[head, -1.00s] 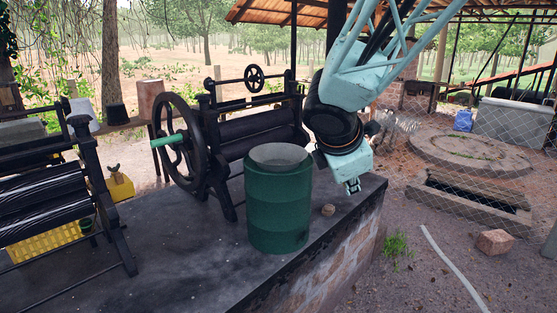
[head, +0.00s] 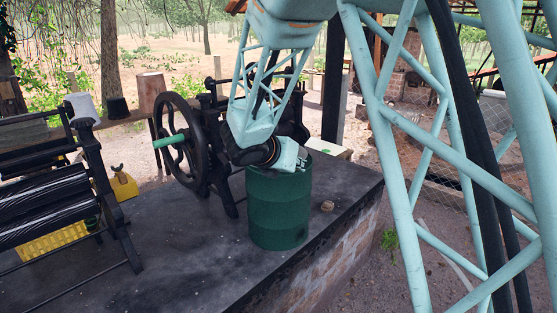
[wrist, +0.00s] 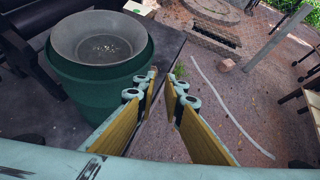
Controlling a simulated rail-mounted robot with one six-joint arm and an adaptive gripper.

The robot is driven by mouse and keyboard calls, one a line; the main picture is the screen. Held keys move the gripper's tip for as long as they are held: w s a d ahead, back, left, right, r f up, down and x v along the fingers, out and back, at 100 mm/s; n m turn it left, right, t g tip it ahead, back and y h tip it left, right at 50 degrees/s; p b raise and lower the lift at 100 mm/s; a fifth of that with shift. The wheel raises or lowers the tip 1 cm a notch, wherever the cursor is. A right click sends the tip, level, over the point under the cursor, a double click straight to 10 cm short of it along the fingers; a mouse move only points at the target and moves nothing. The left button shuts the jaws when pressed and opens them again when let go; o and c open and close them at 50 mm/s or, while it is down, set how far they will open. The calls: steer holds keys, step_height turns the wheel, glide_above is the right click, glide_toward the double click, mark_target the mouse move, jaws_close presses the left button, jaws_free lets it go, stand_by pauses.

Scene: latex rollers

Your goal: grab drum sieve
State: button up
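The drum sieve (wrist: 98,42) is a shallow grey round dish with a darker mesh bottom. It sits in the top of a green drum (head: 279,210), which also shows in the wrist view (wrist: 97,78). In the head view my wrist and gripper (head: 301,163) are at the drum's top right and hide the sieve. In the wrist view my gripper (wrist: 163,80) has its yellow-padded fingers apart with nothing between them. The fingers are to the right of the sieve's rim, which lies outside the gap. I cannot tell how high they are above it.
The drum stands on a dark platform (head: 170,270) with a drop at its right edge. Black roller machines stand behind it and at the left (head: 50,205). A small brown lump (head: 327,206) lies right of the drum. Ground beyond the edge is mostly open.

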steer(key=w+a+f+n+t+y+p, duration=0.1)
steer(key=w+a+n, duration=0.3)
steer(key=a, duration=0.6)
steer(key=w+a+f+n+t+y+p, duration=0.1)
steer(key=w+a+n+t+p, duration=0.1)
steer(key=a+n, duration=0.4)
steer(key=w+a+t, duration=0.1)
steer(key=a, duration=0.4)
steer(key=shift+w+f+p, duration=0.15)
steer(key=shift+w+p, duration=0.2)
steer(key=shift+p, duration=0.05)
steer(key=shift+w, duration=0.1)
steer(key=p+x, duration=0.1)
steer(key=x, duration=0.7)
steer(key=shift+w+f, duration=0.15)
steer(key=shift+w, duration=0.05)
steer(key=shift+w, duration=0.1)
steer(key=shift+a+p+x, duration=0.2)
steer(key=shift+p+x, duration=0.2)
steer(key=shift+x, duration=2.1)
